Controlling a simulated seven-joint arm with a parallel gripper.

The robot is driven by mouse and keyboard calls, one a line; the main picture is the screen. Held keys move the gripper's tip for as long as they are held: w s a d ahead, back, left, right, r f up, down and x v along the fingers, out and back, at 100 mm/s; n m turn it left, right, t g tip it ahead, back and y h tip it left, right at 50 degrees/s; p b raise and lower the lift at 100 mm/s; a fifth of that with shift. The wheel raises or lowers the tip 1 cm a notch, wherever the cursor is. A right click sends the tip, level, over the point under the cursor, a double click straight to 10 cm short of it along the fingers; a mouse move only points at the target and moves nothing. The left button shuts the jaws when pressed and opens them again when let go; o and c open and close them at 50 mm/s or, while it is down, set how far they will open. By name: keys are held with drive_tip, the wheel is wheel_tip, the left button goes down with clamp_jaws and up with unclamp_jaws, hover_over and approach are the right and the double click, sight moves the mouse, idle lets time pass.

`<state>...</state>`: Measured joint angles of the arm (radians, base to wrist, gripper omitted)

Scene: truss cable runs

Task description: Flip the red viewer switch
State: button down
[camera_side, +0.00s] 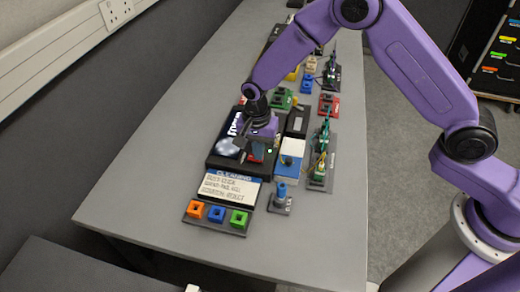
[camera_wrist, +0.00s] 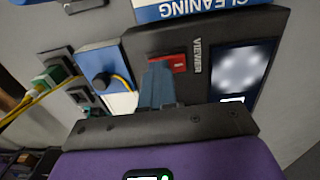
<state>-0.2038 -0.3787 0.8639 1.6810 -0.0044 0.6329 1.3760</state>
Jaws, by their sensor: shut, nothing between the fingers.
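The red viewer switch (camera_wrist: 180,63) sits in a dark recess on the black viewer box (camera_wrist: 150,42), beside the white VIEWER label. A bright bluish screen (camera_wrist: 237,70) is on the same box, to the right of the label. My gripper (camera_wrist: 158,72) is shut and empty, its fingertips just left of the red switch in the wrist view. I cannot tell whether they touch it. In the side view my gripper (camera_side: 243,157) is over the viewer box (camera_side: 214,161), and only a bit of red shows beside the fingers.
A white CLEANING sign (camera_side: 229,189) lies in front of the box, with orange, blue and green sockets (camera_side: 216,214) before it. A blue-and-white block (camera_side: 291,155) stands to the right, near cabled connectors (camera_side: 320,168). The grey table is clear at left.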

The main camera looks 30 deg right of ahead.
sight(253, 157)
drive_tip(key=shift+w+a, duration=0.4)
drive_tip(key=shift+a, duration=0.05)
drive_tip(key=shift+r, duration=0.1)
wheel_tip(253, 157, up, 14)
idle(0.4)
drive_tip(key=shift+s+d, duration=0.3)
drive_tip(key=shift+s, duration=0.05)
